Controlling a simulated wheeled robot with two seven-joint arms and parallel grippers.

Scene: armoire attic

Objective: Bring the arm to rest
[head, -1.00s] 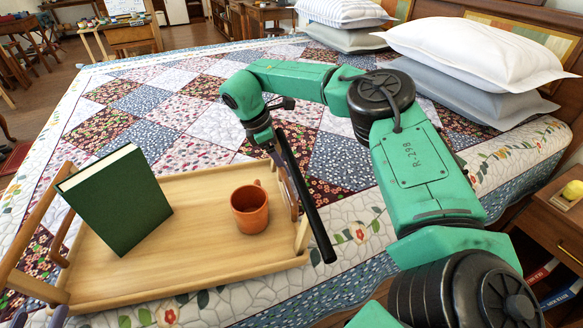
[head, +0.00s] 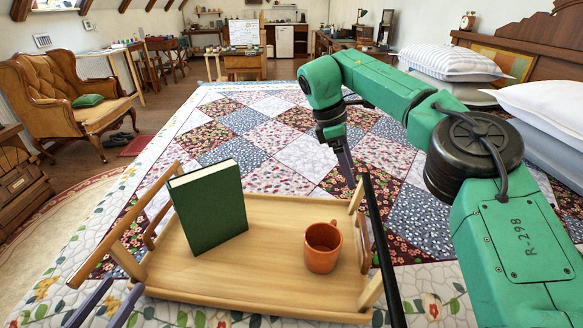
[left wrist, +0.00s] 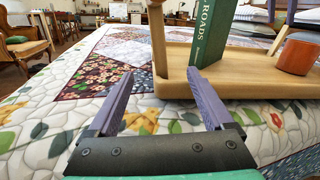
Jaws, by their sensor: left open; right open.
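My left gripper (head: 123,288) is open and empty at the lower left of the head view. Its two purple fingers spread apart in the left wrist view (left wrist: 160,76), in front of the wooden tray's near left corner and apart from the book. My right gripper (head: 352,178) is open and points down by the tray's right end; nothing shows between its fingers, though it is seen nearly edge-on. The wooden tray (head: 260,215) lies on the bed. On it a green book (head: 208,210) stands upright and an orange mug (head: 321,250) stands to the right.
The quilted bed (head: 270,135) is mostly clear beyond the tray. Pillows (head: 455,65) lie at the right by the headboard. A tufted armchair (head: 70,85) stands at the left. In the left wrist view the book (left wrist: 212,40) rises close behind the right finger.

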